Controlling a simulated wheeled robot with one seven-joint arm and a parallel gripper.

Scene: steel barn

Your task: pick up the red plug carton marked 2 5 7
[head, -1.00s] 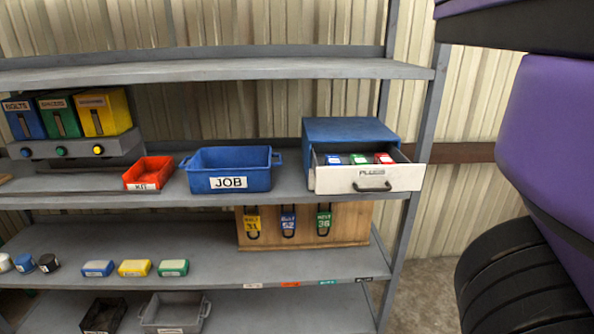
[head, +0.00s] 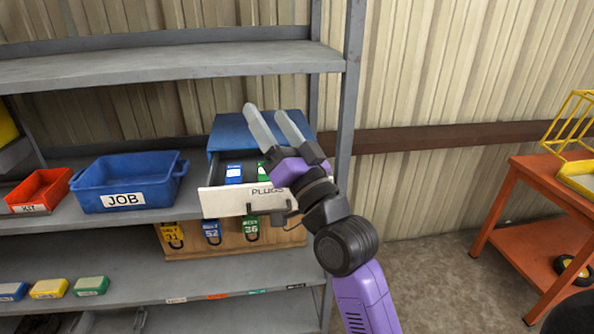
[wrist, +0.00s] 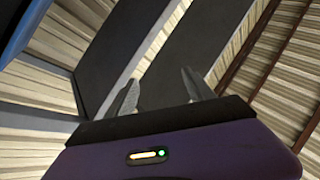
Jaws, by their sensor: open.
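The drawer (head: 226,203) labelled PLUGS stands open at the front of a blue cabinet (head: 228,130) on the shelf. In the head view a blue carton (head: 233,174) and part of a green carton (head: 263,171) show inside it. The red carton is hidden now behind my gripper; earlier it lay at the right end of the row. My gripper (head: 265,112) is open and empty, in front of the cabinet and above the drawer, fingers pointing up and to the left. In the wrist view its fingers (wrist: 158,80) have nothing between them.
A blue JOB bin (head: 125,182) and a red KIT tray (head: 38,189) stand left on the same shelf. A shelf board (head: 180,66) runs above, and a grey upright (head: 348,110) stands close right. An orange table (head: 545,185) is at the far right.

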